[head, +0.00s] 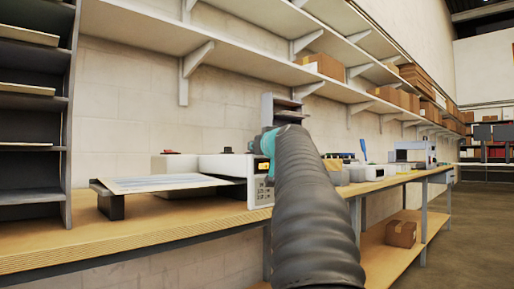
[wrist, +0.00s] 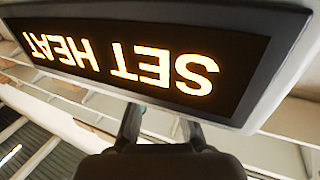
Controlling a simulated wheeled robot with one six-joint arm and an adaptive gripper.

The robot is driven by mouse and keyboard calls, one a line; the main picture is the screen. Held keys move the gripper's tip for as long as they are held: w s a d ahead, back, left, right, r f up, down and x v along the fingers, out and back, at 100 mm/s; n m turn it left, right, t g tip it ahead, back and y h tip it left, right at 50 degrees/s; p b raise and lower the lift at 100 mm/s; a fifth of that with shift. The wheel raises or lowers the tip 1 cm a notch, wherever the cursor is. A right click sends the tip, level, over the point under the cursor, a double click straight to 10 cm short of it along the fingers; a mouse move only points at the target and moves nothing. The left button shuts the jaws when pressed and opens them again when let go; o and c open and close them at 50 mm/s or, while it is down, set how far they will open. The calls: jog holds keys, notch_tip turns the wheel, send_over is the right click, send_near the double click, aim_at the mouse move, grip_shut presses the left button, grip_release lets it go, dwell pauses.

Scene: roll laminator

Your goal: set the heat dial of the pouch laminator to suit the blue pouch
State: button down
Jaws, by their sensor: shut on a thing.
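The pouch laminator (head: 222,165) is a white machine on the bench. A flat sheet with pale blue areas (head: 165,182) lies on its dark feed tray; I cannot tell whether this is the blue pouch. In the wrist view a lit display (wrist: 150,60) reads SET HEAT, upside down. My gripper (wrist: 160,117) has its two fingers apart, with their tips hidden behind the display's edge. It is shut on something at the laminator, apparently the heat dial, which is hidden. The dial's setting cannot be seen. In the head view my arm covers the gripper.
A dark shelf rack (head: 35,120) stands at the left. The wooden bench (head: 150,232) runs to the right, with small containers and another machine (head: 412,152) farther along. Wall shelves (head: 235,35) hang above. A cardboard box (head: 401,233) sits on the lower shelf.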

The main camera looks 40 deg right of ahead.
jog(key=c, duration=1.2)
grip_release()
jog(key=v, duration=1.2)
jog(key=shift+a, duration=0.1)
